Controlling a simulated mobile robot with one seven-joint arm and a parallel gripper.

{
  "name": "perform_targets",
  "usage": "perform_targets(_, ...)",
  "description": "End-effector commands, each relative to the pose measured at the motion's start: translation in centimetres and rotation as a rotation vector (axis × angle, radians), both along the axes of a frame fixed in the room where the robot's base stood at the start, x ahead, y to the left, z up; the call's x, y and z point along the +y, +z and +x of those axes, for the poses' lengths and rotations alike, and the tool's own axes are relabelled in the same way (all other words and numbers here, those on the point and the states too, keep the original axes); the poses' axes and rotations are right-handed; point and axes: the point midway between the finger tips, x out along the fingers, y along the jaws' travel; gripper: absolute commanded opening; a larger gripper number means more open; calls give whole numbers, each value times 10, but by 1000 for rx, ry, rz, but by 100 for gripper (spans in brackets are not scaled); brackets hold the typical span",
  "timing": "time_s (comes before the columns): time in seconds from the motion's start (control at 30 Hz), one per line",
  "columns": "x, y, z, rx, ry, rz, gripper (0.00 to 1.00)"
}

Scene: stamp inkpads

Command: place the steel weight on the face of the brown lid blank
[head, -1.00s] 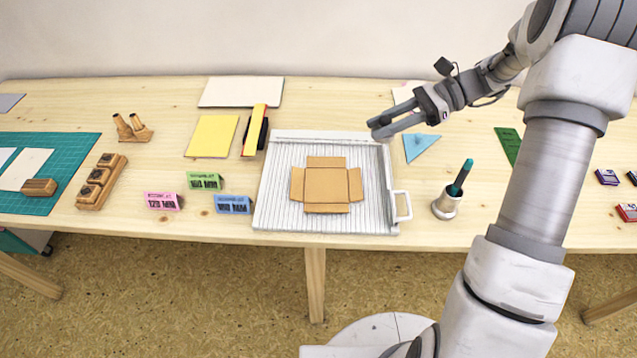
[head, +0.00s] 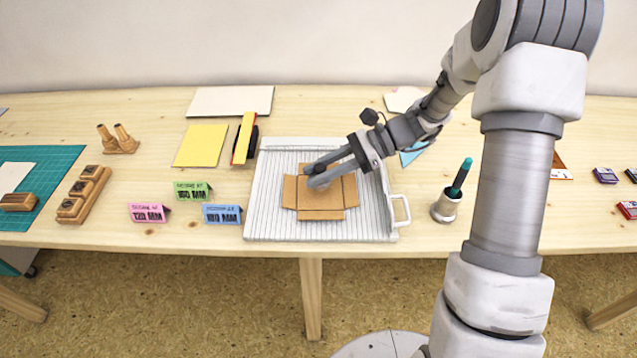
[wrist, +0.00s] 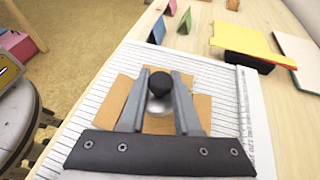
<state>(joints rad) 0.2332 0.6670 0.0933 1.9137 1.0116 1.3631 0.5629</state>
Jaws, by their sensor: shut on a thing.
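The brown lid blank (head: 320,212) lies flat, a cross-shaped piece of cardboard with flaps, on the ribbed white board. It also shows in the wrist view (wrist: 203,112). My gripper (head: 312,172) is over its middle, shut on the steel weight (wrist: 159,108) by its black knob (wrist: 160,83). The weight (head: 318,184) is partly hidden by the fingers in the head view. It looks upright over the central face of the blank. I cannot tell whether its base touches the cardboard.
The ribbed board (head: 270,215) has a raised right edge and a white handle (head: 401,210).

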Motion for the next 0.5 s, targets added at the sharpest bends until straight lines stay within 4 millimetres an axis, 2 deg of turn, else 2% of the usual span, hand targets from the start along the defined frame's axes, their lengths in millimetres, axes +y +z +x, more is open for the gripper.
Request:
perform_targets(0.03,0,-12,0,2,0,2,0)
perform_targets(0.13,0,-26,0,2,-1,1,0)
perform_targets(0.5,0,-30,0,0,0,1,0)
